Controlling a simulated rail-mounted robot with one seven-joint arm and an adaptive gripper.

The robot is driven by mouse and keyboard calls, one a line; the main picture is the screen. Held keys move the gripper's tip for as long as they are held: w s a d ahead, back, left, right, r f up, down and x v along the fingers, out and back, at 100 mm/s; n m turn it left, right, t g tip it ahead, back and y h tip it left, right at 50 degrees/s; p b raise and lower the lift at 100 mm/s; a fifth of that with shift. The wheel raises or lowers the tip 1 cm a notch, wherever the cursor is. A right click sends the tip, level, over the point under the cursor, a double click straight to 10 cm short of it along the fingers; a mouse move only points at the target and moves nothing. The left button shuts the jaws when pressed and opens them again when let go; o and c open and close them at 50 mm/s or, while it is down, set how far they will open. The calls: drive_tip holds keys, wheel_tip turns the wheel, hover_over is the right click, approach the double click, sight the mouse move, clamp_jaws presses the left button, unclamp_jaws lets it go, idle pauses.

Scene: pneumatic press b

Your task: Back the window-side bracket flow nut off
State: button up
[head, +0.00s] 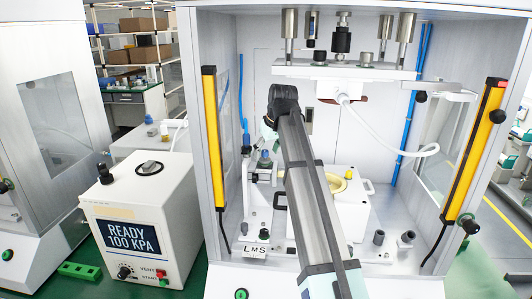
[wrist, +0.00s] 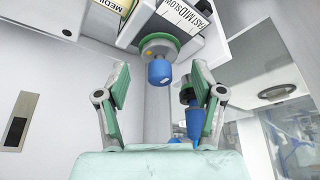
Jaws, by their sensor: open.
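In the wrist view, a blue flow nut (wrist: 160,73) hangs under a green ring (wrist: 159,47) on a bracket (wrist: 130,35) with a FAST/MID/SLOW scale (wrist: 180,14). My gripper (wrist: 160,78) is open, its green-padded fingers apart on either side of the nut's line. A gap shows between the nut and each finger, and depth is hard to judge. A second blue, tapered piece (wrist: 193,122) shows partly behind the right finger. I cannot tell from this view alone which piece is window-side. In the head view my arm hides the gripper.
The press cabinet has yellow light bars (head: 211,135) (head: 477,150) at both front edges. A plate (head: 345,70) with posts and a white hose (head: 390,140) hang above. A control box (head: 140,225) reading READY 100 KPA stands left. A grey wall is left in the wrist view.

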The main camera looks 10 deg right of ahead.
drive_tip(key=shift+x, duration=1.05)
drive_tip(key=shift+s, duration=0.15)
drive_tip(key=c, duration=1.2)
drive_tip(key=shift+o, duration=0.2)
drive_tip(key=shift+d+n, duration=0.1)
drive_tip(key=shift+n, duration=0.2)
